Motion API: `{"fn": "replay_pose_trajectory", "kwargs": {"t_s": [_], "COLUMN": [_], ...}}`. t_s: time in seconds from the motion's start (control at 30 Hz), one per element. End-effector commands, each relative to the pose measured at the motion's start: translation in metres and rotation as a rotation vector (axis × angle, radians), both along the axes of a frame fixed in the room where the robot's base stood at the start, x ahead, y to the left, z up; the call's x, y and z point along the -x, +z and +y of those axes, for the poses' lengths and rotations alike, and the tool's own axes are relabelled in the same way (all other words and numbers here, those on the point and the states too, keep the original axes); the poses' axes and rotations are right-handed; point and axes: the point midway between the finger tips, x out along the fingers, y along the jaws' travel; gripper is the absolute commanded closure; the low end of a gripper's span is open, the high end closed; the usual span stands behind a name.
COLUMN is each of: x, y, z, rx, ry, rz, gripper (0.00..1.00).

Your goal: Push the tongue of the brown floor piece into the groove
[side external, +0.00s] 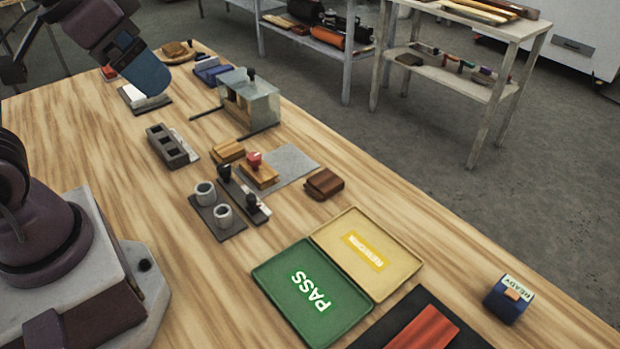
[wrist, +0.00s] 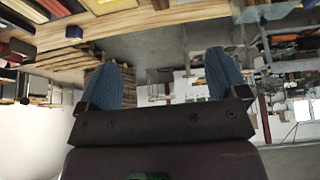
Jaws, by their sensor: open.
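A dark brown wooden piece (side external: 323,184), which looks like the brown floor piece, lies on the bare table right of the grey sheet. Its tongue is too small to make out. Lighter wooden pieces lie nearby: one (side external: 228,151) beside the grey sheet, and another (side external: 262,178) at the sheet's edge with a red-topped knob over it. I cannot tell which part has the groove. My gripper (side external: 150,88) is raised at the far left, well away from the brown piece. In the wrist view my gripper (wrist: 160,75) has its blue fingers wide apart with nothing between them.
A green PASS tray (side external: 268,275) and a yellow tray (side external: 402,252) lie in front. A metal box fixture (side external: 262,98), a dark slotted block (side external: 160,146) and a holder with white cups (side external: 232,230) stand behind them. A blue READY box (side external: 507,300) is at right.

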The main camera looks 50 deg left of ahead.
Motion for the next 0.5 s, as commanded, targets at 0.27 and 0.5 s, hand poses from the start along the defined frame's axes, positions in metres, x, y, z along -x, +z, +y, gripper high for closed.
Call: {"fn": "replay_pose_trajectory", "kwargs": {"t_s": [0.27, 0.5], "x": [-0.032, -0.099], "y": [-0.033, -0.067], "z": [-0.002, -0.006], "rx": [-0.001, -0.002], "ry": [-0.011, -0.015], "rz": [0.211, 0.377], "gripper": [0.08, 0.08]}}
